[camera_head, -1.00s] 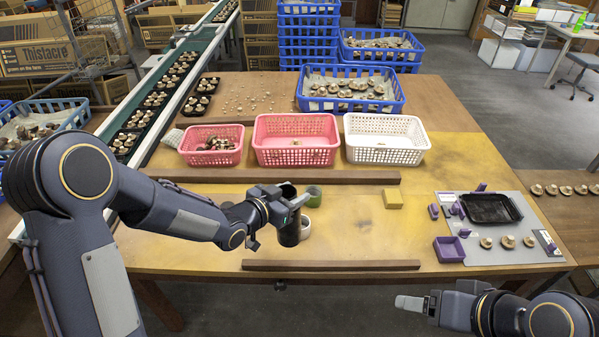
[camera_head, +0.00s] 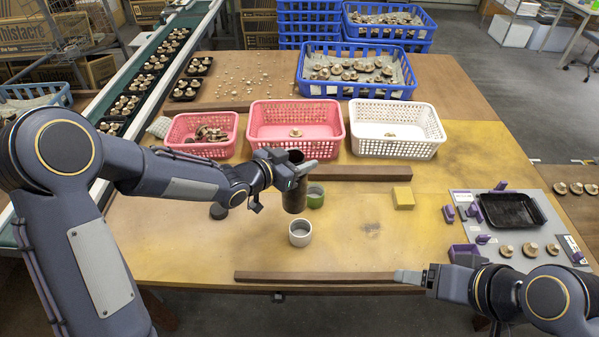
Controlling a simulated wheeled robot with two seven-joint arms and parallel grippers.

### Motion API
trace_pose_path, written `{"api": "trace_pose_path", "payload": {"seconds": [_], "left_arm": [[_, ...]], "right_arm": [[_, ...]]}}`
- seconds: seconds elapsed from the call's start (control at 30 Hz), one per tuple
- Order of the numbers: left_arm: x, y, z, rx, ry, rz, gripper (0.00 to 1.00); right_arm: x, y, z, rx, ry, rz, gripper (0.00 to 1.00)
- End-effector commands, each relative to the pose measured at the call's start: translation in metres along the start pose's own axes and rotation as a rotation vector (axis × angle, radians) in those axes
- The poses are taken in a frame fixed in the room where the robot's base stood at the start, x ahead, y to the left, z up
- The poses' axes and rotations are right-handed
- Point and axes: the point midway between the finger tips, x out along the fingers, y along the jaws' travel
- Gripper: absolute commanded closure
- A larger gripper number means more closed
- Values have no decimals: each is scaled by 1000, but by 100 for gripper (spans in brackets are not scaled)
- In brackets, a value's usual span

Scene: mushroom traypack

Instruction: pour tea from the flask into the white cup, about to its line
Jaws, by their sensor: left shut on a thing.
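My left gripper (camera_head: 295,168) is shut on the dark flask (camera_head: 295,199), around its upper part. The flask stands upright and seems raised above the table, behind the white cup in the picture. The white cup (camera_head: 300,239) stands upright on the yellow table top, in front of and below the flask; its inside looks grey and I cannot make out any tea or line. My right gripper (camera_head: 408,277) is at the lower right near the table's front edge, away from flask and cup; its jaw opening cannot be made out.
A dark round piece (camera_head: 218,211) lies left. Wooden strips lie behind (camera_head: 360,173) and in front (camera_head: 310,277). A yellow block (camera_head: 403,198) and grey mat (camera_head: 470,218) are right. Table around the white cup is clear.

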Motion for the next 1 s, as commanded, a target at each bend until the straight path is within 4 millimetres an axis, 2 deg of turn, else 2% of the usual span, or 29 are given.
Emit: {"api": "trace_pose_path", "payload": {"seconds": [0.03, 0.5, 0.77, 1.0], "left_arm": [[4, 0, 9, 2, 6, 1, 100], [20, 0, 59, 2, 7, 0, 100], [22, 0, 65, 28, 7, -7, 100], [24, -1, 74, 110, 8, -33, 100]], "right_arm": [[10, 4, 5, 0, 0, 0, 28], [54, 24, 27, 0, 0, 0, 28], [62, 28, 32, 0, 0, 0, 28], [80, 37, 40, 0, 0, 0, 28]]}}
